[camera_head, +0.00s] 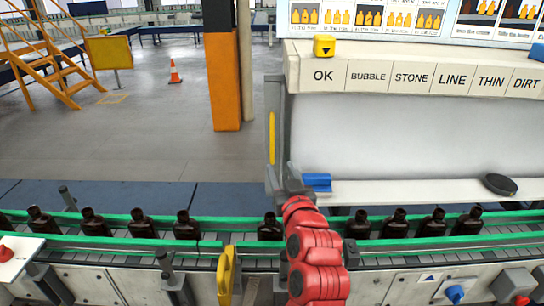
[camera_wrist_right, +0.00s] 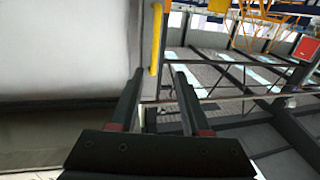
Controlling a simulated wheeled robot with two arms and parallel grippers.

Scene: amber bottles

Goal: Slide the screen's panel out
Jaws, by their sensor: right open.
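The screen's pale panel (camera_head: 400,135) stands behind the conveyor at the right, under the row of word labels. A yellow upright handle (camera_head: 271,137) is on its left edge. My red right arm reaches up from the bottom, and its gripper (camera_head: 283,178) is just below the handle. In the right wrist view the gripper (camera_wrist_right: 158,76) is open and empty. There the handle (camera_wrist_right: 156,38) shows beyond the fingertips, roughly in line with the gap, and the panel (camera_wrist_right: 65,50) fills the left. My left gripper is not in view.
Several amber bottles (camera_head: 141,224) stand on the green-railed conveyor in front of the panel. A curved yellow handle (camera_head: 227,275) rises at the front. Open floor (camera_head: 150,140) lies left of the panel.

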